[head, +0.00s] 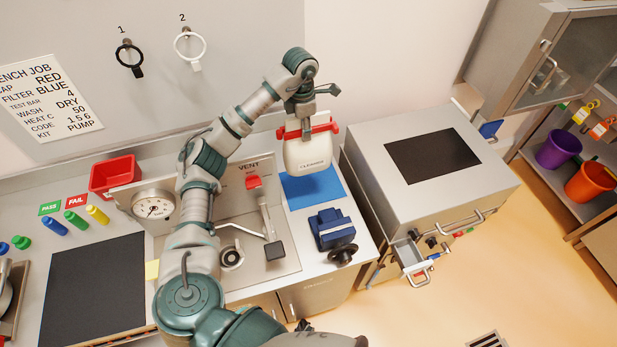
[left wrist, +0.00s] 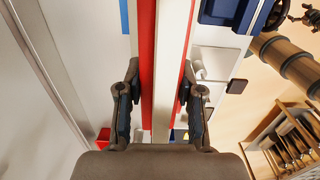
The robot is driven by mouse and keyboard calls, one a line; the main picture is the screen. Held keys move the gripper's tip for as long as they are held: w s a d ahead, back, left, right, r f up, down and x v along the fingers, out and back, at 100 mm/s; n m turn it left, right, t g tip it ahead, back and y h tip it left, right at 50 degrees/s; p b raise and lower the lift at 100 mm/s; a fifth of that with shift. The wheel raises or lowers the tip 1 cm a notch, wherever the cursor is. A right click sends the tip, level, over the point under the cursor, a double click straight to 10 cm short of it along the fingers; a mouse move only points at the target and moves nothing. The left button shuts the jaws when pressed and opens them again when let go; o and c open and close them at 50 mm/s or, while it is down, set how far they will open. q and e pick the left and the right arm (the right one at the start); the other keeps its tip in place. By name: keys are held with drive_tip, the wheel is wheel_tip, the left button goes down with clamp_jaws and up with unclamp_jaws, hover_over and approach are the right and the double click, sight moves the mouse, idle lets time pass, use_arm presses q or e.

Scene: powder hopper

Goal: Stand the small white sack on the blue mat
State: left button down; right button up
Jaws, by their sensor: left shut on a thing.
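The small white sack (head: 308,155), with a red top band and dark lettering, hangs upright from my left gripper (head: 304,121). The gripper is shut on its red top. In the left wrist view the two fingers (left wrist: 158,103) press on either side of the red-and-white sack (left wrist: 170,50). The blue mat (head: 315,190) lies flat on the counter below and in front of the sack, which hides its back part. The sack looks raised above the mat, though the exact gap is hard to tell. A dark tip at the bottom edge may be my right gripper (head: 303,326).
A blue vise-like device (head: 332,229) with a black knob stands just in front of the mat. A panel with a red-handled lever (head: 255,184) is to its left. A large grey box (head: 425,160) stands close on the right. A red bin (head: 114,175) is farther left.

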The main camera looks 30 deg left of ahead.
sight(304, 164)
use_arm(q)
wheel_tip(304, 164, down, 12)
drive_tip(key=shift+f+p, duration=0.1)
drive_tip(key=shift+p, duration=0.25)
wheel_tip(304, 164, down, 4)
drive_tip(key=shift+p, duration=0.35)
drive_tip(key=c, duration=0.7)
unclamp_jaws()
drive_tip(key=shift+c, duration=0.2)
wheel_tip(304, 164, up, 12)
drive_tip(key=shift+s+a+r+b, duration=0.1)
drive_tip(key=shift+s+b, duration=0.05)
drive_tip(key=shift+b, duration=0.8)
